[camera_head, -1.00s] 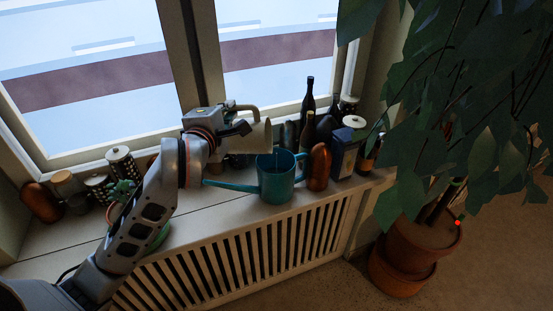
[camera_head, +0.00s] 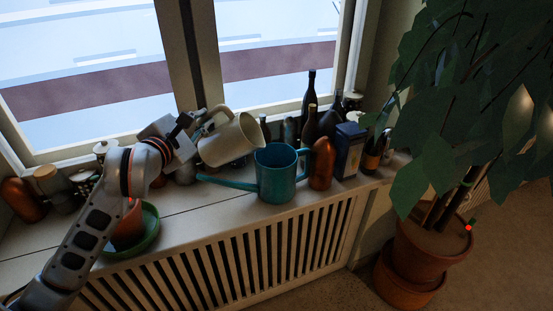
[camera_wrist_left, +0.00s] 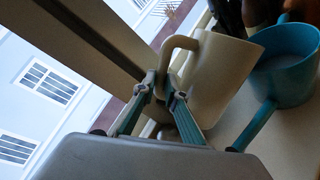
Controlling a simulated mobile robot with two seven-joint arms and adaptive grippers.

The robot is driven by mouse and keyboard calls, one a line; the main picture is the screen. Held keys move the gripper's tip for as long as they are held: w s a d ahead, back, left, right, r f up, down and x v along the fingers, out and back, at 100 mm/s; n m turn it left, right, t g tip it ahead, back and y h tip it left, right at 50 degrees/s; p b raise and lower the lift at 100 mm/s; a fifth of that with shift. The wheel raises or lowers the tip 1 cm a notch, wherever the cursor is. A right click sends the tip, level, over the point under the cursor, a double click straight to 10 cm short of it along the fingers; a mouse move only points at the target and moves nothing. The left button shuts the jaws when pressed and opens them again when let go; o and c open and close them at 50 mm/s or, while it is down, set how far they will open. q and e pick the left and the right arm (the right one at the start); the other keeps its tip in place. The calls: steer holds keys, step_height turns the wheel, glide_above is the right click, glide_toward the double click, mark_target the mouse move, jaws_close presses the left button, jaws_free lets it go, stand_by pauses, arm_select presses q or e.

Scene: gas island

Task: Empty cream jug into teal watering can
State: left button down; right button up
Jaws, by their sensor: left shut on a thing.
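The cream jug (camera_head: 228,142) is held tilted, its mouth toward the right, just left of and a little above the teal watering can's rim. My left gripper (camera_head: 203,127) is shut on the jug's handle; the handle also shows between the fingers in the left wrist view (camera_wrist_left: 175,50). The teal watering can (camera_head: 277,178) stands upright on the sill, its spout pointing left. In the left wrist view the can (camera_wrist_left: 285,75) has something pale bluish inside. No stream is visible between jug and can. My right gripper is not in view.
A copper vessel (camera_head: 321,164) stands close right of the can, with a dark blue box (camera_head: 348,150) and dark bottles (camera_head: 309,98) beside and behind. A terracotta pot on a green saucer (camera_head: 147,237) is at left. A large plant (camera_head: 480,110) fills the right.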

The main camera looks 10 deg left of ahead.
arm_select(q)
steer(key=shift+s+a+f+n+p, duration=0.1)
steer(key=shift+a+n+p, duration=0.3)
steer(key=shift+p, duration=1.1)
steer(key=shift+a+f+n+h, duration=0.2)
steer(key=shift+f+n+h, duration=0.05)
steer(key=shift+n+h, duration=0.05)
steer(key=a+f+n+b, duration=0.3)
steer(key=f+b, duration=0.1)
steer(key=f, duration=0.4)
steer(key=a+r+n+t+h+p, duration=0.1)
steer(key=a+r+n+p, duration=0.2)
steer(key=r+n+p, duration=0.2)
step_height(320, 180, up, 5)
steer(key=p, duration=0.3)
steer(key=shift+f+n+t, duration=0.15)
steer(key=shift+n+t, duration=0.15)
steer(key=shift+s, duration=0.1)
